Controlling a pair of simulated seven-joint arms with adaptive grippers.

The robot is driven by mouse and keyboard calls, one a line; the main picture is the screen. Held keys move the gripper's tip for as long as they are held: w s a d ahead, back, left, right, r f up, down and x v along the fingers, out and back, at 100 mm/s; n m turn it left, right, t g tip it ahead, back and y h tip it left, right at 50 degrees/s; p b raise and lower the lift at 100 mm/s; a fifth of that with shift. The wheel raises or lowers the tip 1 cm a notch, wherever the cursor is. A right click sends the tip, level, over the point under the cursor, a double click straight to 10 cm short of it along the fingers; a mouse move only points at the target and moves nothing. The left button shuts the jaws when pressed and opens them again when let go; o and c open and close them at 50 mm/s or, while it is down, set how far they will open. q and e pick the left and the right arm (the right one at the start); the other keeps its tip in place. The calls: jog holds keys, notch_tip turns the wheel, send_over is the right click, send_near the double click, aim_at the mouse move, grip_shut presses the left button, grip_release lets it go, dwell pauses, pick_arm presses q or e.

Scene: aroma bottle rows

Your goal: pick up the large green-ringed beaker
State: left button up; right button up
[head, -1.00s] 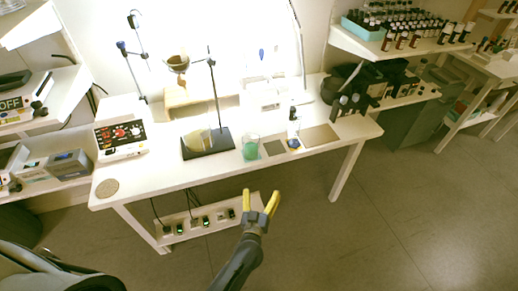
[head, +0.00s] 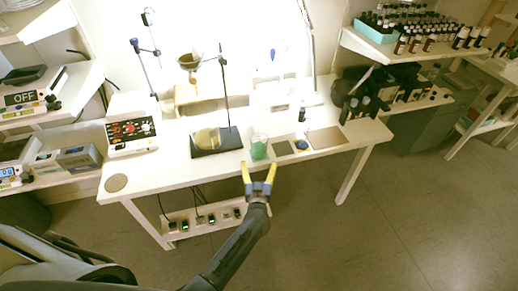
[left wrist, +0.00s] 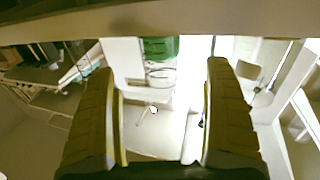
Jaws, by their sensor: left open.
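The green-ringed beaker (head: 259,149) is clear glass with green in its lower part. It stands upright near the front edge of the white table (head: 170,177). In the head view my left gripper (head: 260,167) has yellow fingers spread open, just in front of the beaker and apart from it. In the left wrist view the open fingers (left wrist: 160,85) stand on both sides with nothing between them. A green part, which looks like the beaker (left wrist: 158,47), shows at the top between them, partly cut off by a pale edge. My right gripper is not in view.
A stand on a dark base (head: 227,140) is left of the beaker. A blue-bottomed vessel (head: 301,146) and a flat brown board (head: 327,138) lie to its right. A control box (head: 131,134) stands further left. The floor in front is clear.

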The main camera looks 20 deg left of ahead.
aim_at(259, 154)
pick_arm(q)
jog(key=shift+x, duration=4.95)
jog(key=shift+a+r, duration=0.1)
jog(key=c, duration=1.5)
